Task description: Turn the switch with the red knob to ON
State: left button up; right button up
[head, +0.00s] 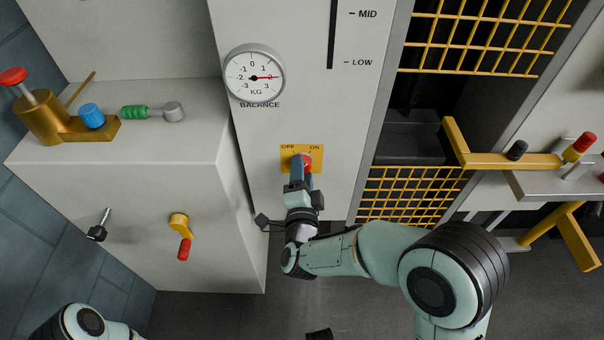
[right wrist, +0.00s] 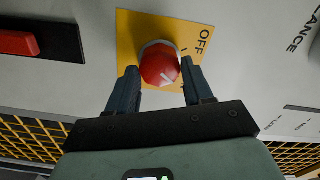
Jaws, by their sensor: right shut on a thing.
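The switch is a yellow plate (head: 288,150) on the pale cabinet front, with OFF at its upper left and ON at its upper right. Its red knob (head: 307,159) is partly hidden by my right gripper (head: 302,172). In the right wrist view, the red knob (right wrist: 160,66) sits on a grey collar between the two fingers of my right gripper (right wrist: 160,80), which is shut on it. The knob carries a white mark; I cannot tell which label it points to. OFF shows on the plate (right wrist: 139,32) there; ON is not readable. My left gripper is out of view.
A round balance dial (head: 254,73) is above the switch. Yellow mesh (head: 410,190) and a yellow bar (head: 500,160) stand right.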

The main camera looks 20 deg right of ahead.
jog(key=o, duration=1)
jog(key=shift+s+a, duration=0.1)
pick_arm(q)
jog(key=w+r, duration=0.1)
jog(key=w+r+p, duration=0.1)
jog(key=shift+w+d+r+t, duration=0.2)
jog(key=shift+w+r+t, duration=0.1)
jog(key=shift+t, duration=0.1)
pick_arm(e)
jog(key=v, duration=1.3)
jog(key=shift+s, duration=0.15)
